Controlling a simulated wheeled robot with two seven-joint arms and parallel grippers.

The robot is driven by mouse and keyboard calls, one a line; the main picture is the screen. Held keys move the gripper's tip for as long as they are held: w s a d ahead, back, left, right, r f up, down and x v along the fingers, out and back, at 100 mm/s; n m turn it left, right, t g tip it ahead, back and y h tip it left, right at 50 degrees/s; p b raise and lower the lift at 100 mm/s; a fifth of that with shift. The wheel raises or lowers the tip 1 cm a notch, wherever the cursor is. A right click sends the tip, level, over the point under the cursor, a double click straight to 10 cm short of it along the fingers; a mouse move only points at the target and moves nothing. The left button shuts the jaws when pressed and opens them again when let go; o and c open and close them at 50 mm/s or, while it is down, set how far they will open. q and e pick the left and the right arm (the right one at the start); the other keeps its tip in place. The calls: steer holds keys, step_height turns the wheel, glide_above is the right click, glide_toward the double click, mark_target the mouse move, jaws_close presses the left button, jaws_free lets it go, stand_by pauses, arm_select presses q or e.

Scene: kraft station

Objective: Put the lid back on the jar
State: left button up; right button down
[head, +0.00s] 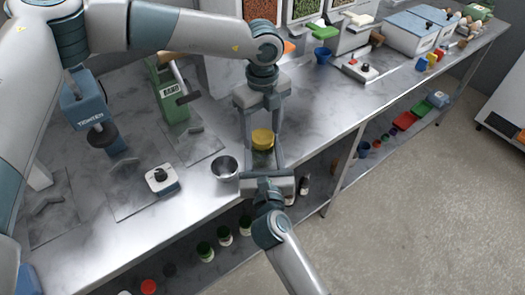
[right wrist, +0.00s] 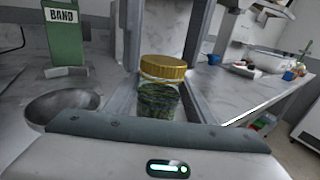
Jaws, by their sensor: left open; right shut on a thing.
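The glass jar (head: 263,158) with dark green contents stands upright between the fingers of my right gripper (head: 263,163), which is shut on it at the table's front edge. The jar also shows in the right wrist view (right wrist: 158,100). The yellow-gold lid (head: 262,138) sits level on the jar's mouth; it shows clearly in the right wrist view (right wrist: 163,68). Whether it is screwed tight cannot be told. My left gripper (head: 262,130) points down from above, open, with its fingers on either side of the lid.
A metal bowl (head: 225,168) stands just left of the jar. A small white device with a black knob (head: 161,179) and a green BAND stand (head: 169,90) are farther left. The front edge of the steel table runs close by the jar.

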arm_select(q)
steer(key=shift+c, duration=0.5)
steer(key=c, duration=1)
steer(key=shift+m, duration=1.6)
steer(key=o, duration=1.2)
steer(key=shift+r, duration=0.15)
